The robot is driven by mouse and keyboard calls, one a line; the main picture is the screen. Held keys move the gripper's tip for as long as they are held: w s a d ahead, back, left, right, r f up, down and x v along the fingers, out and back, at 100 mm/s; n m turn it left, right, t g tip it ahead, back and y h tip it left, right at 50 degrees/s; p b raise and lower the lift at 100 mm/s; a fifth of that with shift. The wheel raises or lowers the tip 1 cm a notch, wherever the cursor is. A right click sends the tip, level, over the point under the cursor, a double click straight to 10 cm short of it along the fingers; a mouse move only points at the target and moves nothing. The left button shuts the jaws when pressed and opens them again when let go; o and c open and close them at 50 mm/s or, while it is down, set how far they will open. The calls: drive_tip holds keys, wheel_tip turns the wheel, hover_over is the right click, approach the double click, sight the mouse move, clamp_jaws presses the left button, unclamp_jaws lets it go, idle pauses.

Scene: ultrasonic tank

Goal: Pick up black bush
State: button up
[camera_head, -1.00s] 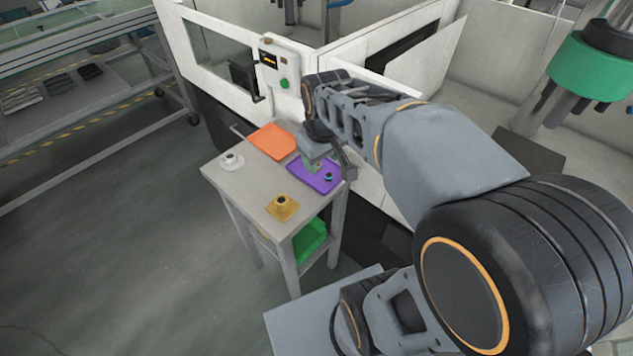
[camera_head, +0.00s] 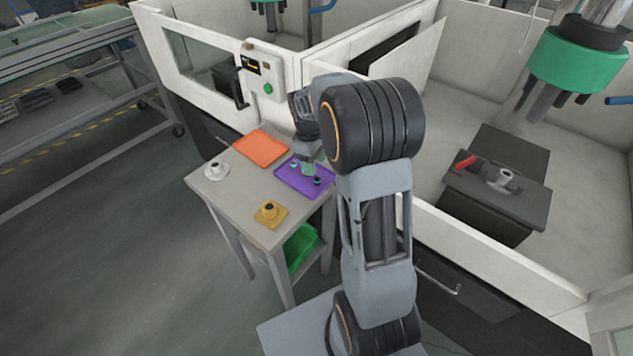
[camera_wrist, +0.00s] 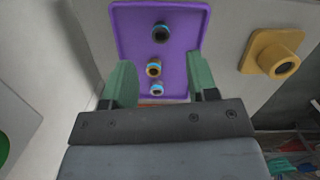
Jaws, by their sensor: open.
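A purple tray (camera_head: 287,178) lies on the small grey table, with small bushes on it. In the wrist view the purple tray (camera_wrist: 130,27) holds three bushes in a rough line. The farthest (camera_wrist: 160,32) looks dark with a blue ring and is probably the black bush. The middle one (camera_wrist: 153,69) has a brass-coloured top, and the nearest (camera_wrist: 157,90) shows brass and blue. My gripper (camera_wrist: 160,62) is open over the tray, its green fingers either side of the middle and nearest bushes, holding nothing. My gripper (camera_head: 308,167) also shows above the tray in the head view.
The grey table (camera_head: 232,190) also carries an orange tray (camera_head: 262,149), a white flanged part (camera_head: 216,170) and a yellow flanged part (camera_head: 270,211). A green bin (camera_head: 301,246) sits below. White machine walls with a control panel (camera_head: 262,68) stand close behind.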

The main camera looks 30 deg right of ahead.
sight(317, 179)
drive_tip(key=shift+s+d+f, duration=0.1)
drive_tip(key=shift+s+f, duration=0.05)
drive_tip(key=shift+f, duration=0.85)
drive_tip(key=shift+s+d+f, duration=0.1)
drive_tip(key=shift+s+f, duration=0.1)
drive_tip(key=shift+f, duration=0.85)
drive_tip(key=shift+s+d+f, duration=0.1)
drive_tip(key=shift+s+f, duration=0.05)
drive_tip(key=shift+f, duration=0.85)
clamp_jaws()
drive_tip(key=shift+r, duration=0.1)
